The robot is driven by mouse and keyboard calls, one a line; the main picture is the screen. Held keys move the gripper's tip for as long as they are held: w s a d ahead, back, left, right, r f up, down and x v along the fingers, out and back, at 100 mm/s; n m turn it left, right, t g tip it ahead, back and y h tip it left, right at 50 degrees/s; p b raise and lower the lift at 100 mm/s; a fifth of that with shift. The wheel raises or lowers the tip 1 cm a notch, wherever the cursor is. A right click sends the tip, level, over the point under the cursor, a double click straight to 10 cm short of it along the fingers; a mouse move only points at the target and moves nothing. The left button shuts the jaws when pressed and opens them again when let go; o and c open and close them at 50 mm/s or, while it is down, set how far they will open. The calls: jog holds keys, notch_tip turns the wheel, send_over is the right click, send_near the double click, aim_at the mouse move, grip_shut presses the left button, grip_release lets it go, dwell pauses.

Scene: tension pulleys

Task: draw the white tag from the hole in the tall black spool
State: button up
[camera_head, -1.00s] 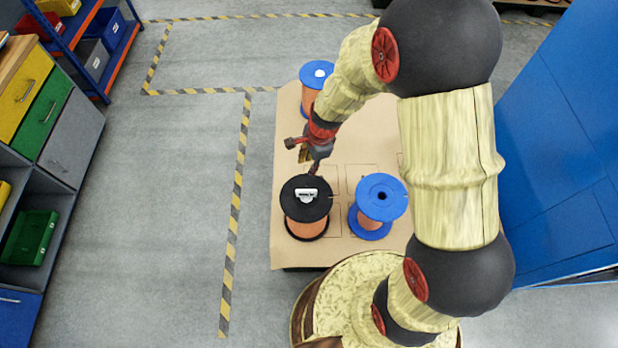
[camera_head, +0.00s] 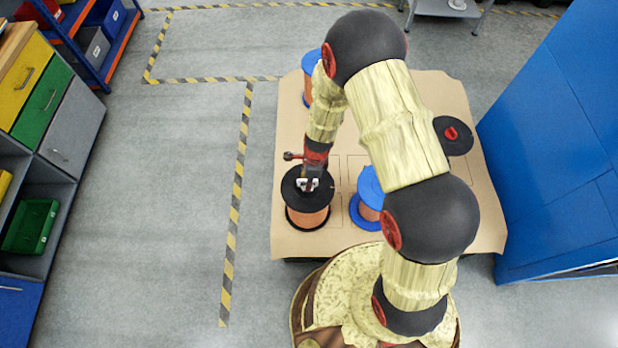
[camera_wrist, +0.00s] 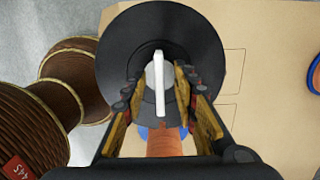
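The tall black spool (camera_head: 297,198), wound with copper-coloured wire, stands at the front left of the brown board. The white tag (camera_head: 302,185) shows at its hub, partly covered by my gripper (camera_head: 309,178). In the wrist view, the white tag (camera_wrist: 158,82) is a thin upright plate over the middle of the black flange (camera_wrist: 160,30). My gripper (camera_wrist: 163,82) is open there, with one finger on each side of the tag. A gap shows between the tag and the fingers. How deep the tag sits in the hole is hidden.
A blue spool (camera_head: 369,186) stands close to the right, partly behind my arm. Another blue spool (camera_head: 309,62) stands at the back left. A black spool with a red centre (camera_head: 453,132) is at the right. The board (camera_head: 470,210) is bare at its front right.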

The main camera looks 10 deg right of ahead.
jog(key=shift+f, duration=0.4)
grip_shut()
dwell(0.4)
